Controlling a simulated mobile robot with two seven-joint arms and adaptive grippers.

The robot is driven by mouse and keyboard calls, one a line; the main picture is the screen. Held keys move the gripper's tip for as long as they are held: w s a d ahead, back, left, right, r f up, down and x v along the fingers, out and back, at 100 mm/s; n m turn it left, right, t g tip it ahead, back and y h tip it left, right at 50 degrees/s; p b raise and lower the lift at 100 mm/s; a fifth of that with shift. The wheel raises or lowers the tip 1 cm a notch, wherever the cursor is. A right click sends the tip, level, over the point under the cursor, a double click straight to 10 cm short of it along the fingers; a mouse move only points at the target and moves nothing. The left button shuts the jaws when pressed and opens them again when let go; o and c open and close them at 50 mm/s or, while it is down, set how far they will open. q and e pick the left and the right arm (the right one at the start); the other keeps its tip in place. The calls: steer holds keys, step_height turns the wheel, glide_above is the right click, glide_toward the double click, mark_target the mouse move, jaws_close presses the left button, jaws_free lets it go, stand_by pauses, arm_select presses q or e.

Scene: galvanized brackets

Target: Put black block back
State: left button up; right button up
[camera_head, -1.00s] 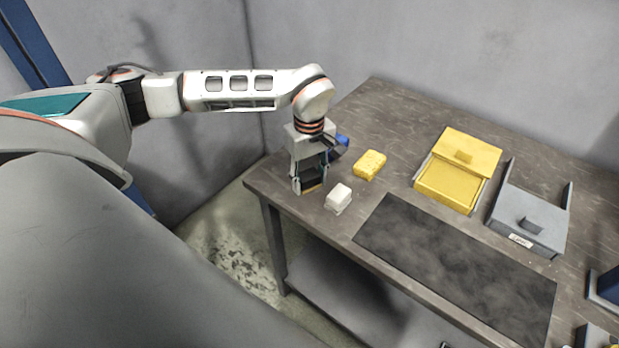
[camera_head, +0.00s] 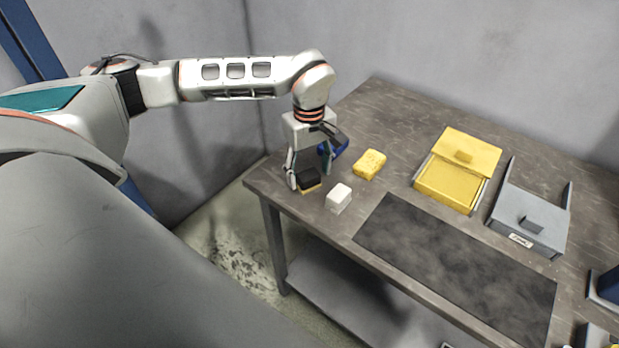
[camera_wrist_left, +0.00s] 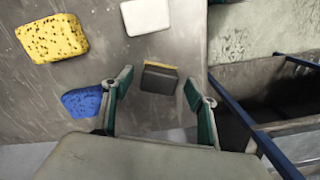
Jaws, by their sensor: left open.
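The black block (camera_head: 309,178) lies on the table near its left corner, with a thin yellowish layer along its lower edge. My left gripper (camera_head: 309,182) is open above it, with its fingers on either side and apart from it. In the left wrist view the black block (camera_wrist_left: 159,79) shows between the two green-padded fingertips of the left gripper (camera_wrist_left: 157,88), a little beyond them. My right gripper is not in view.
A white block (camera_head: 339,197) and a yellow sponge (camera_head: 369,164) lie close by on the right. A blue object (camera_head: 335,148) is behind the gripper. A dark mat (camera_head: 455,262), a yellow box (camera_head: 458,172) and a grey drawer-like tray (camera_head: 528,222) are further right.

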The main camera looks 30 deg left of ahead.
mark_target(309, 176)
arm_select(q)
step_height(309, 176, up, 9)
steer(key=shift+r, duration=0.2)
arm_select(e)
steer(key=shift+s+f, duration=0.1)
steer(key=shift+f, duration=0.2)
arm_select(q)
steer(key=shift+s, duration=0.1)
